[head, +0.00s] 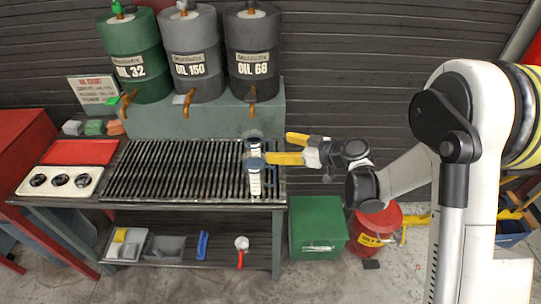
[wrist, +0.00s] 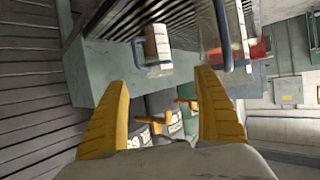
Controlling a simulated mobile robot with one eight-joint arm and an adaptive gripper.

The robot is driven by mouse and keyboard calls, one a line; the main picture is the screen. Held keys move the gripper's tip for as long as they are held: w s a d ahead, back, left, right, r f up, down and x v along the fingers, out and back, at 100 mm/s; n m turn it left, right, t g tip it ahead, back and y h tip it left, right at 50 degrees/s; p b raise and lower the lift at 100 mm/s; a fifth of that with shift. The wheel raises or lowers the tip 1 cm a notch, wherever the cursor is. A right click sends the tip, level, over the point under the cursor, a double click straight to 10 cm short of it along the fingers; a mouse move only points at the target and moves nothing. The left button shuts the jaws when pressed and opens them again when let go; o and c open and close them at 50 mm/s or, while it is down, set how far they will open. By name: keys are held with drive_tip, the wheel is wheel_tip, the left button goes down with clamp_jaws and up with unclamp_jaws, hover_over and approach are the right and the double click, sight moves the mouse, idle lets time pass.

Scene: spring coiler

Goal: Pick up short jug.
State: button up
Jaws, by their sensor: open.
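Two white jugs with blue-grey rims stand on the slatted bench top at its right end. The short jug (head: 253,146) is the one farther back, partly covered by the front one. In the wrist view, which looks upside down, the short jug (wrist: 158,45) shows beyond and between the fingertips. The taller front jug (head: 255,183) also shows in the wrist view (wrist: 224,38), close by one fingertip and cut off by the top edge. My gripper (head: 277,148) is open and empty, with its yellow fingers pointing left, just right of the jugs.
Oil drums (head: 195,57) stand on a green-grey shelf (head: 170,122) behind the bench. A red tray (head: 80,152) and a white panel with dials (head: 60,181) are at the bench's left. A green box (head: 318,226) and red bucket (head: 376,225) stand on the floor.

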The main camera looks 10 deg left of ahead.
sight(261, 142)
drive_tip(key=b+x, duration=0.1)
drive_tip(key=x, duration=0.4)
drive_tip(key=shift+a+f, duration=0.15)
drive_tip(key=shift+f, duration=0.05)
drive_tip(key=b+x, duration=0.1)
drive_tip(key=x, duration=0.1)
drive_tip(key=b+x, duration=0.1)
drive_tip(key=x, duration=0.3)
drive_tip(key=shift+w+r+b, duration=0.3)
drive_tip(key=shift+r+b, duration=0.1)
drive_tip(key=shift+r, duration=0.1)
drive_tip(key=c, duration=1.4)
